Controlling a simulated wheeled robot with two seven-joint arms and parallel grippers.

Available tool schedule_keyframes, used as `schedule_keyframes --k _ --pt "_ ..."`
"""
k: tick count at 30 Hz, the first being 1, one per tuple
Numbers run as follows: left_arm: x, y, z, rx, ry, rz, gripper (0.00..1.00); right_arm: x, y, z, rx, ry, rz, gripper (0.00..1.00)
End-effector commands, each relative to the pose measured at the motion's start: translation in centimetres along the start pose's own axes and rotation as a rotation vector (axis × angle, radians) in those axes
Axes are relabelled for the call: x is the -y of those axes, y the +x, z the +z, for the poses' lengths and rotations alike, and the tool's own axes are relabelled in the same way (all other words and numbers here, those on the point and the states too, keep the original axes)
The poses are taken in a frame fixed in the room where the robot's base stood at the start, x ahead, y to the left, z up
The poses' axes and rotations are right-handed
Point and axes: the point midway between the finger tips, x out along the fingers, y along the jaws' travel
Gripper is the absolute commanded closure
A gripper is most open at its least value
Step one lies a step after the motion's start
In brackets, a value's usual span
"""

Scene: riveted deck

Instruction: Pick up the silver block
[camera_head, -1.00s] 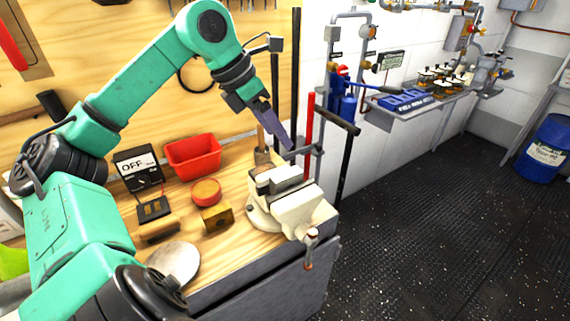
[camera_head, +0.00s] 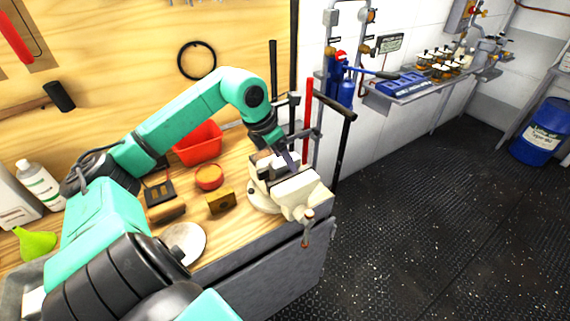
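A cream bench vise (camera_head: 302,190) stands at the right end of the wooden workbench. A small grey-silver block (camera_head: 284,160) shows at the top of its jaws, partly hidden by my gripper; I cannot tell whether the jaws clamp it. My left gripper (camera_head: 291,160) points down over the vise, with its dark fingers right at the block. The fingers are seen edge-on and overlap, so I cannot tell whether they are open or touch the block. My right gripper is not in view.
On the wooden bench (camera_head: 222,235) are a red bin (camera_head: 198,147), an orange-red round tin (camera_head: 209,177), a brass-coloured block (camera_head: 220,202) and a round pale disc (camera_head: 184,243). A red bar (camera_head: 307,105) and a black-handled bar (camera_head: 344,140) stand behind the vise.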

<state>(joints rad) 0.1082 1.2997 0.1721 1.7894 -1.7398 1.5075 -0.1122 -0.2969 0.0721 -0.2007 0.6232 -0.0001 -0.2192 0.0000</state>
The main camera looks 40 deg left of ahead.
Motion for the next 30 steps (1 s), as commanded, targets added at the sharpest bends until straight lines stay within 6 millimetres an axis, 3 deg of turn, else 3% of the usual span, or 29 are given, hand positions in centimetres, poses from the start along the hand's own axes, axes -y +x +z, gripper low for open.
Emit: schedule_keyframes --k 2,6,8,22,26,30 --pt "0.0 0.1 0.0 0.000 0.000 0.000 0.25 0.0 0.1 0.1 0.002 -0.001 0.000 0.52" --pt "0.0 0.0 0.0 0.000 0.000 0.000 0.79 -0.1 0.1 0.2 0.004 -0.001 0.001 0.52" --pt "0.0 0.0 0.0 0.000 0.000 0.000 1.00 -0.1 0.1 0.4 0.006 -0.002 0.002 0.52" --pt "-0.1 -0.7 0.3 0.004 0.001 0.003 1.00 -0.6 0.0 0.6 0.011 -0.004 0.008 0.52" --pt "-0.1 -2.1 1.0 0.006 0.002 0.005 1.00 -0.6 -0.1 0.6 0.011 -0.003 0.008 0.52" --pt "-0.1 -5.0 2.1 0.007 0.001 0.006 1.00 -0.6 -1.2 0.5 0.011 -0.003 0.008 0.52"
